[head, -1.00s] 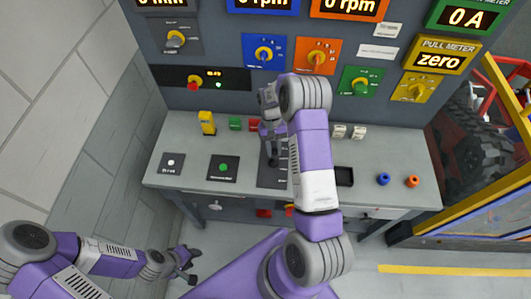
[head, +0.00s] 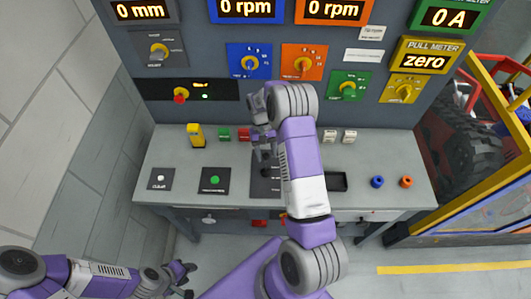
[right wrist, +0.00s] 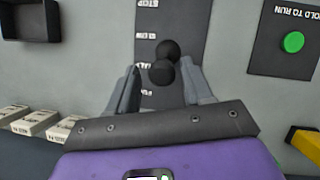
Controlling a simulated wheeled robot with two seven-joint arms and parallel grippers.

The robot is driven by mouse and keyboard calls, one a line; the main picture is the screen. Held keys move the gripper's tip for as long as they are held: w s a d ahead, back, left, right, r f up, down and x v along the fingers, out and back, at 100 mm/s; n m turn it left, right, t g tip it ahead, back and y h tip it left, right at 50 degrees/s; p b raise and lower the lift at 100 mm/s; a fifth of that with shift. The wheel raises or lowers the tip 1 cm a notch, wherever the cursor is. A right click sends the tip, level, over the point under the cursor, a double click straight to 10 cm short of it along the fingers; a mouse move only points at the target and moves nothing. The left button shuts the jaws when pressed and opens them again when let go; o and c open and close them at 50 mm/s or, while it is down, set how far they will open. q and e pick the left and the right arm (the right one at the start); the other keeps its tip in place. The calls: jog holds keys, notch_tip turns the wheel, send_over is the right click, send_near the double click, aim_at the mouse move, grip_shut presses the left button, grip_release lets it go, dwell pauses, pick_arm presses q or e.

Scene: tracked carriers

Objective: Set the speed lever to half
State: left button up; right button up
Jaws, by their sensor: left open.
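The speed lever (right wrist: 164,66) has a black round knob on a dark plate with STOP at the far end and SLOW, HALF and FULL labels in the right wrist view. The knob is near the SLOW and HALF labels; its exact notch is unclear. The lever's dark plate also shows in the head view (head: 266,187). My right gripper (right wrist: 163,92) is open, one finger on each side of the lever, with gaps to the knob. In the head view the right gripper (head: 263,150) is above the plate. My left gripper (head: 186,279) is open, low at the left, away from the bench.
A green HOLD TO RUN button (head: 215,180) is left of the lever plate. A yellow block (head: 196,135) stands at the bench's back left. A black tray (head: 336,182) and blue (head: 377,181) and orange (head: 406,181) rings lie to the right. Dial panels rise behind.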

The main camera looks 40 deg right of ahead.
jog(key=shift+a+r, duration=0.1)
jog(key=shift+r, duration=0.15)
jog(key=v, duration=0.7)
jog(key=shift+w, duration=0.15)
dwell(0.4)
